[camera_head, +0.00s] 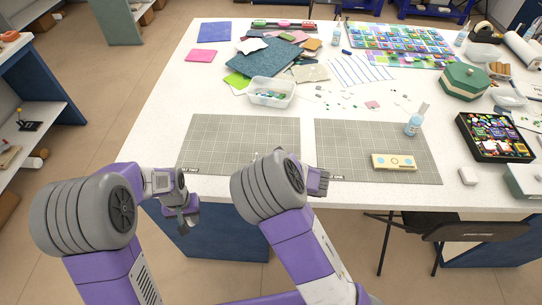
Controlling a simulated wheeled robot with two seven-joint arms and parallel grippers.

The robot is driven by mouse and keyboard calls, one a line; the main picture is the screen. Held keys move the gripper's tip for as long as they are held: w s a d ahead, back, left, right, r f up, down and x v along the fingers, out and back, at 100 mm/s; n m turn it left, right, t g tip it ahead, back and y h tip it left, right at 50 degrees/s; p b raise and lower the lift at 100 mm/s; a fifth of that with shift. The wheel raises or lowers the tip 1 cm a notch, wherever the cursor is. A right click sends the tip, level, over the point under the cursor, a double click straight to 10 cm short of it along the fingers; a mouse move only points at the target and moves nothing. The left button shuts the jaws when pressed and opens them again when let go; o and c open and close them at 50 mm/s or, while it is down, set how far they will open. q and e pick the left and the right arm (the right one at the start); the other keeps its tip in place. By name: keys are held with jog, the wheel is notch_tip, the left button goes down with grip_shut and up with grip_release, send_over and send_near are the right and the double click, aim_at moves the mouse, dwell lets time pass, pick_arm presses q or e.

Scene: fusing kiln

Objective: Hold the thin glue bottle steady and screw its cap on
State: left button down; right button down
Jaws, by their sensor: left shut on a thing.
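A small pale blue bottle (413,126) with a narrow, slanted tip stands on the right grey cutting mat (340,150), near its far right corner. It looks like the glue bottle, and no gripper touches it. I cannot make out a separate cap. My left gripper (186,222) hangs low at the left, just off the table's front edge. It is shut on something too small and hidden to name. My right gripper (318,182) is at the front edge of the right mat, partly behind my own arm. Its fingers are too unclear to read.
A yellow-cream case (394,162) lies on the right mat. The left mat (240,135) is mostly bare. A clear tub (270,92) stands behind it. A green box (465,81) and a black tray of colourful pieces (495,138) stand at the right.

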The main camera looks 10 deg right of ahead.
jog(key=shift+s+a+f+n+g+y, duration=0.25)
jog(key=shift+a+f+n+g+y, duration=0.15)
jog(key=shift+a, duration=0.2)
jog(key=shift+s+a+f+n+g+y, duration=0.2)
jog(key=shift+a+f+n+g, duration=0.1)
jog(key=shift+a+n+g, duration=0.25)
pick_arm(q)
jog(key=w+d+r+m, duration=0.5)
jog(key=w+d+r, duration=0.3)
jog(key=d+r, duration=0.25)
jog(key=s+d+r+m, duration=0.1)
jog(key=d+r+m, duration=0.5)
jog(key=d+r, duration=0.3)
notch_tip(320, 180, up, 3)
jog(key=shift+d+r, duration=0.1)
jog(key=shift+d, duration=0.2)
jog(key=shift+f, duration=2.05)
